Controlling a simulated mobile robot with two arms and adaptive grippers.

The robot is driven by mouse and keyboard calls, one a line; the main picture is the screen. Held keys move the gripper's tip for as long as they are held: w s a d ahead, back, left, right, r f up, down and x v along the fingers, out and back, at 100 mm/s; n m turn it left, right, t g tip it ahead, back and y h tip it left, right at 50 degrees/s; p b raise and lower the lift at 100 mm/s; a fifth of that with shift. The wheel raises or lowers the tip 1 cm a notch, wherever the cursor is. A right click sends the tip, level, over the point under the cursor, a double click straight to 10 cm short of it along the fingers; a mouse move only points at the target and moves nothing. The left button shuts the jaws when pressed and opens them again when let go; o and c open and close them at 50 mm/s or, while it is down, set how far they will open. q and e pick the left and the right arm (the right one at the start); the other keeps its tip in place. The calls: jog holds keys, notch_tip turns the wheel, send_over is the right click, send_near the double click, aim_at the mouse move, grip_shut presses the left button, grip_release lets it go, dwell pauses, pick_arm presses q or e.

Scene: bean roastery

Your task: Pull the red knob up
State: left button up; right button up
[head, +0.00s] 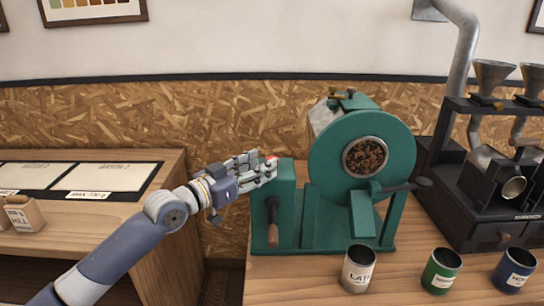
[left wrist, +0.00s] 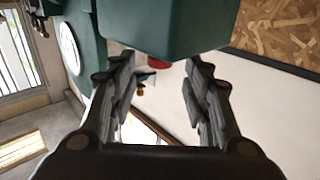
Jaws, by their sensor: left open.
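The red knob (head: 272,158) sits on top of the green box at the left end of the green roaster (head: 318,215). It is small and partly hidden by my left gripper (head: 264,168), whose fingertips are at it. In the left wrist view, the red knob (left wrist: 158,64) sticks out from the edge of the green box (left wrist: 165,25). My left gripper (left wrist: 160,75) is open there, with one finger to each side of the knob and a gap to both. My right gripper is in neither view.
A wooden-handled lever (head: 272,222) hangs on the front of the green box. White, green and blue cups (head: 357,269) stand along the table's front. A black machine with funnels (head: 490,175) is at the right. A wooden counter (head: 100,235) with sample cards is at the left.

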pick_arm(q)
jog(key=shift+x, duration=2.6)
